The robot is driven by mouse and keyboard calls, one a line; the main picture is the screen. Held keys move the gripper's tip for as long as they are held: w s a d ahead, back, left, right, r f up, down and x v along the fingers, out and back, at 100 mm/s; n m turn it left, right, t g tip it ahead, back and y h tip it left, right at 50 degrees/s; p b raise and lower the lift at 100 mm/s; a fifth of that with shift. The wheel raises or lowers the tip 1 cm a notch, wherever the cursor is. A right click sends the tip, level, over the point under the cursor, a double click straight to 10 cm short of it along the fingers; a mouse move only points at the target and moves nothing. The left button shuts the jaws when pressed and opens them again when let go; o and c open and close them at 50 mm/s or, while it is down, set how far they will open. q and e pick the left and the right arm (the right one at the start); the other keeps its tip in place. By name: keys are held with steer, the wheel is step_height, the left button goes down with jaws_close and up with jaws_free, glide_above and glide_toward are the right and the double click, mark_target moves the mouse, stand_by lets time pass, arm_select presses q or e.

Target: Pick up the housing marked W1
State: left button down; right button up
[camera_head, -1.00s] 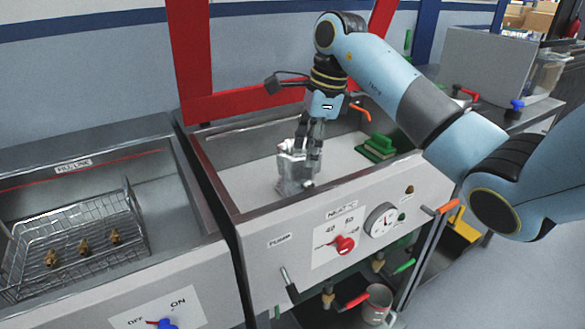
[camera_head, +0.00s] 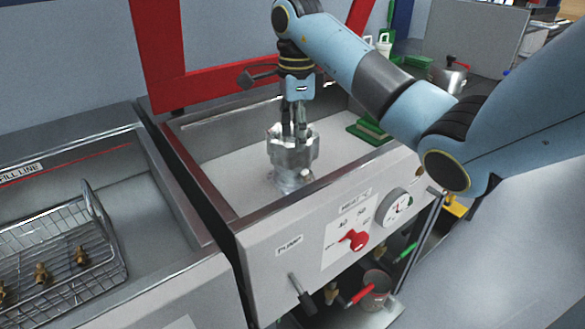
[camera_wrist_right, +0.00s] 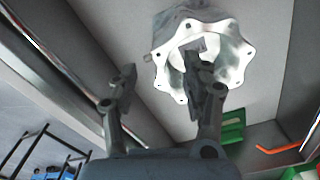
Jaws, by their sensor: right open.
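A pale metal housing (camera_head: 291,176) with a scalloped, flanged top stands in the right-hand basin. No W1 mark is legible on it. It also shows in the right wrist view (camera_wrist_right: 235,58), at top centre, with its round opening facing the camera. My right gripper (camera_head: 294,132) points down at the housing's top. In the right wrist view my right gripper (camera_wrist_right: 162,72) has its fingers apart. One finger overlaps the opening and the other is left of the rim. I cannot tell whether either touches it. My left gripper is out of view.
The basin rim (camera_head: 213,203) surrounds the housing. A green block (camera_head: 372,130) lies at the basin's right end. A wire basket (camera_head: 118,262) with brass fittings sits in the left basin. A red frame (camera_head: 215,88) stands behind. The white basin floor around the housing is clear.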

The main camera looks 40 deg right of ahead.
mark_target(298, 166)
steer(key=f, duration=0.3)
steer(key=shift+s+d+f+p, duration=0.1)
steer(key=shift+d+f+p, duration=0.2)
steer(key=shift+d+f, duration=0.05)
steer(key=shift+f, duration=0.45)
steer(key=shift+c, duration=1.3)
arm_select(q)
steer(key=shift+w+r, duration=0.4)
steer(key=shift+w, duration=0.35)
arm_select(e)
jaws_close()
steer(key=shift+r, duration=0.1)
